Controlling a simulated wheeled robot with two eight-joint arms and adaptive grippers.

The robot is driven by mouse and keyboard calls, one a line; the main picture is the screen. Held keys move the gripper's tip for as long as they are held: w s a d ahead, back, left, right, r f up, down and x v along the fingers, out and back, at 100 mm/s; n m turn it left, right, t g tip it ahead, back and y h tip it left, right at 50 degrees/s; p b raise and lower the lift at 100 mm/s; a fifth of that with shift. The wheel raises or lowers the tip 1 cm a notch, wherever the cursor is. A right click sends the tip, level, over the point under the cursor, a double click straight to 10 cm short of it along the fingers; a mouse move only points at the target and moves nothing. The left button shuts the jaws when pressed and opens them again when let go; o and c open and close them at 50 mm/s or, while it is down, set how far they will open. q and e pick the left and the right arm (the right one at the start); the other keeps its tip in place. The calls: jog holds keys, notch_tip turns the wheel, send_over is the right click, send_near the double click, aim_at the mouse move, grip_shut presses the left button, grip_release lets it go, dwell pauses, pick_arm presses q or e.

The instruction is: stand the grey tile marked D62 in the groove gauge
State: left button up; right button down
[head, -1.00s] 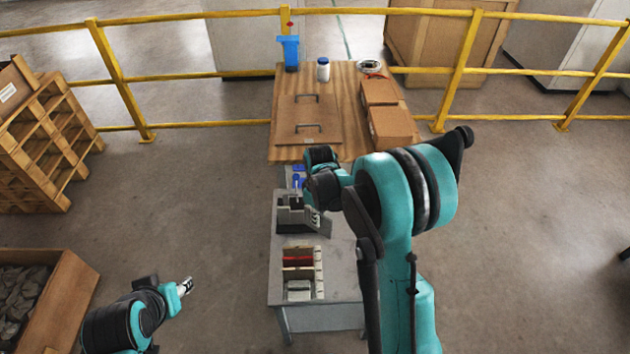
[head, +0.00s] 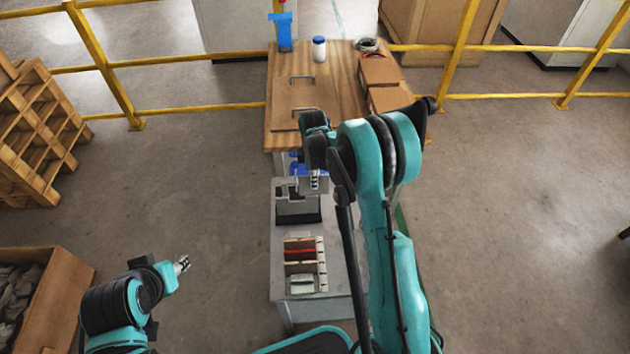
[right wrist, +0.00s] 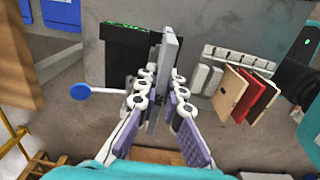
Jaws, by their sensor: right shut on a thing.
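My right gripper (head: 315,182) hangs over the grey bench beside the dark groove gauge (head: 297,208). In the right wrist view my right gripper (right wrist: 160,88) is shut on a grey tile (right wrist: 172,48), seen nearly edge-on between the fingers. No marking on it can be read. A black block with green specks (right wrist: 122,52), apparently part of the gauge, lies just left of and beyond the tile. Whether the tile touches it cannot be told. My left gripper (head: 182,264) is over the floor at the lower left, too small to judge its jaws.
A tile rack (head: 321,270) with red, beige and grey tiles stands on the near part of the grey bench (head: 345,285); its red tile also shows in the right wrist view (right wrist: 257,98). A wooden table (head: 340,75) with cartons (head: 380,72) lies beyond. A blue disc (right wrist: 80,92) shows at the left.

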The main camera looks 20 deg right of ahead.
aim_at(306, 185)
jog(key=shift+w+a+f+b, duration=0.15)
jog(key=shift+w+a+f, duration=0.15)
jog(key=shift+a+f, duration=0.3)
jog(key=shift+w+a+f+b, duration=0.15)
jog(key=shift+w+a+f, duration=0.1)
jog(key=shift+a+f, duration=0.55)
jog(key=shift+a, duration=0.05)
jog(key=shift+w+a+f+b, duration=0.25)
jog(key=shift+a+f+b, duration=0.45)
jog(key=shift+f, duration=0.25)
jog(key=shift+w+a+f+b, duration=0.2)
jog(key=shift+a+f+b, duration=0.45)
jog(key=shift+f, duration=0.25)
pick_arm(q)
jog(key=f, duration=0.3)
jog(key=shift+w+f, duration=0.4)
pick_arm(e)
jog(key=shift+r, duration=0.1)
jog(key=shift+a, duration=0.2)
pick_arm(q)
jog(key=shift+f, duration=0.25)
pick_arm(e)
jog(key=shift+f, duration=0.2)
